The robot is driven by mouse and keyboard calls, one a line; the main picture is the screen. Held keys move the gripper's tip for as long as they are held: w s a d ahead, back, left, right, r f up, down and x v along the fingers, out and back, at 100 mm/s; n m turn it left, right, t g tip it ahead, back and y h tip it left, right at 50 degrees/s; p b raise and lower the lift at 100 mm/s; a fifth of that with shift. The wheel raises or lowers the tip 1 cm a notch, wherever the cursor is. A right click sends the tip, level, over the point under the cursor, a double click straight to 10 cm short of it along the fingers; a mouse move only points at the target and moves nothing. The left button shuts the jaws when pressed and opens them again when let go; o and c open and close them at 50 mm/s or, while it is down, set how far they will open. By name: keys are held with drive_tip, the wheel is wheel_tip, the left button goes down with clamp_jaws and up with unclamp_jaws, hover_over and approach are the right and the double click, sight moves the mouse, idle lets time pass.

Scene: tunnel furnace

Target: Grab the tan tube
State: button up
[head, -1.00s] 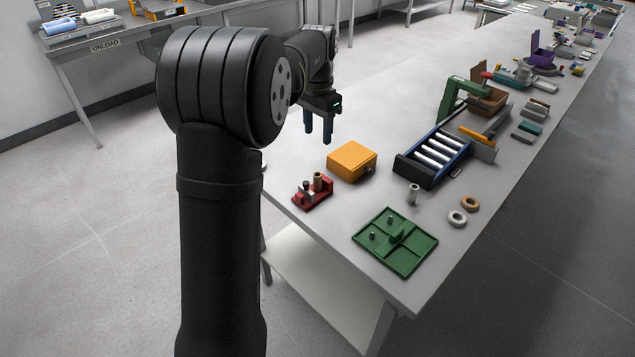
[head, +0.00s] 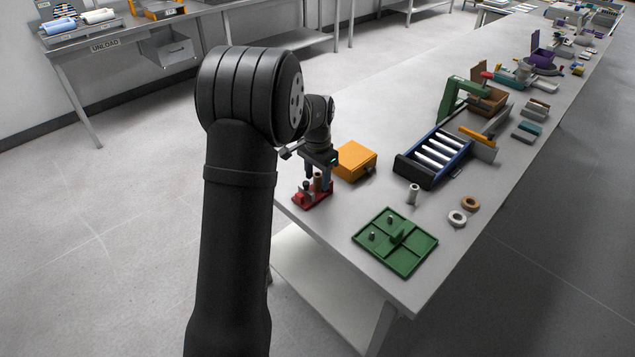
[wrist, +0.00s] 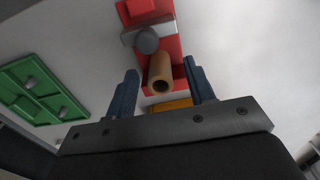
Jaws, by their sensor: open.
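The tan tube (wrist: 160,72) stands in the red holder (wrist: 170,48) beside a grey round-topped piece (wrist: 147,40). In the head view the tan tube (head: 318,180) is upright on the red holder (head: 312,199) near the table's left edge. My gripper (head: 317,177) is over the holder, its blue fingers pointing down. In the wrist view my open gripper (wrist: 162,88) has one finger on each side of the tan tube, with gaps between. The tube's lower part is hidden.
An orange box (head: 355,160) stands just behind and right of the holder. A green divided tray (head: 395,258) lies to the front right. A small pale cylinder (head: 413,194) and a blue roller rack (head: 437,154) are further right. Bare table lies between them.

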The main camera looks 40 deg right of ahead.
drive_tip(key=shift+f, duration=0.7)
drive_tip(key=c, duration=1.1)
drive_tip(key=shift+o, duration=0.2)
drive_tip(key=shift+r, duration=0.1)
